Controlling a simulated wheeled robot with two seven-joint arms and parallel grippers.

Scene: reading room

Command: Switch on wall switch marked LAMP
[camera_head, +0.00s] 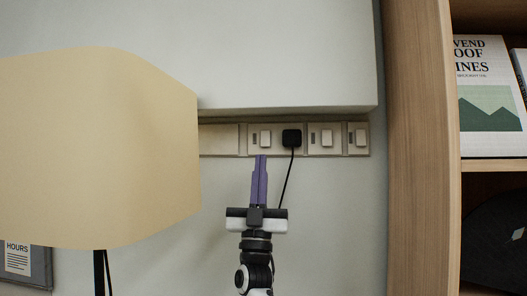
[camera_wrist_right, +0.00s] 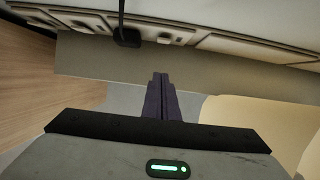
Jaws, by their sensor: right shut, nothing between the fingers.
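A pale switch strip (camera_head: 222,140) runs along the wall under a box-like ledge. It carries several white rocker switches, one (camera_head: 265,138) left of a black plug (camera_head: 291,138) and two, a nearer one (camera_head: 327,138) and a farther one (camera_head: 361,137), to its right. Small dark marks sit beside the rockers, too small to read, so I cannot tell which is LAMP. My right gripper (camera_head: 260,158) has purple fingers, shut and empty, pointing up just below the left rocker in the picture. In the wrist view its fingertips (camera_wrist_right: 160,76) appear apart from the strip (camera_wrist_right: 205,43). My left gripper is out of view.
A large cream lampshade (camera_head: 100,145) fills the left and covers the strip's left end. The plug's black cable (camera_head: 286,180) hangs right of my fingers. A wooden bookshelf (camera_head: 420,150) stands at the right. The ledge (camera_head: 290,60) overhangs the strip.

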